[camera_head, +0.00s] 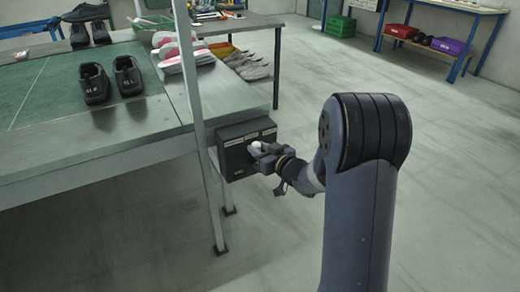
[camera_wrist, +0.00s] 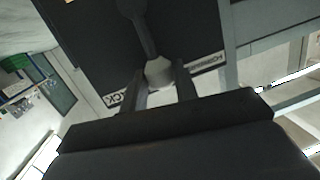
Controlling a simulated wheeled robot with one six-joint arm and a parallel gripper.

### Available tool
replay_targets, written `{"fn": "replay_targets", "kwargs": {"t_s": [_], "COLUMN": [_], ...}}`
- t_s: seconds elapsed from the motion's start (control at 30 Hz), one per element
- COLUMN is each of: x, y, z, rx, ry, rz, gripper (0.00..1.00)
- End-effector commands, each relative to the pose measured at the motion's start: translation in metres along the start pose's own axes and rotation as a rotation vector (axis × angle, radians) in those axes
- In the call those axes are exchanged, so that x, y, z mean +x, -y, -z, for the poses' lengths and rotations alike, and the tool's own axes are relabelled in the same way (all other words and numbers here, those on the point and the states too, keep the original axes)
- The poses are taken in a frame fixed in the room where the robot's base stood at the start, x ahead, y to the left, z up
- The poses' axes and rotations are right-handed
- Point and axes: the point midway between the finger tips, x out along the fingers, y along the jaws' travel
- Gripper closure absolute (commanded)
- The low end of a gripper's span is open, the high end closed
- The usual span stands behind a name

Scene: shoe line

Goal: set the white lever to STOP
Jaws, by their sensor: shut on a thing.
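The lever has a white knob (camera_wrist: 160,72) on a dark stem (camera_wrist: 143,35) and stands on a dark control box (camera_head: 232,164) fixed at the end of the work table. My gripper (camera_head: 262,151) is at the box, shut on the white knob; its two fingers lie on either side of the knob in the wrist view (camera_wrist: 160,84). In the wrist view the knob lies between two white labels, one partly hidden and ending in "CK" (camera_wrist: 120,97), the other partly readable (camera_wrist: 206,65). The labels in the head view are too small to read.
A metal post (camera_head: 197,110) stands right beside the box. Shelving with a purple bin (camera_head: 446,46) is at the back right. The floor to the right is clear.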

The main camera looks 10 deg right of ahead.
Motion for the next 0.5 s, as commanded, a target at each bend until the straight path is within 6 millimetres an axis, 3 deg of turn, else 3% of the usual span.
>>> {"fn": "replay_targets", "kwargs": {"t_s": [0.03, 0.07, 0.3, 0.5], "x": [0.0002, 0.0002, 0.0001, -0.0001], "y": [0.0007, 0.0007, 0.0004, 0.0002], "z": [-0.0002, -0.0002, -0.0001, 0.0], "rx": [0.001, 0.001, 0.001, 0.001], "ry": [0.0, 0.0, 0.0, 0.0], "rz": [0.002, 0.002, 0.001, 0.001], "gripper": [1.0, 0.69, 0.5, 0.5]}}
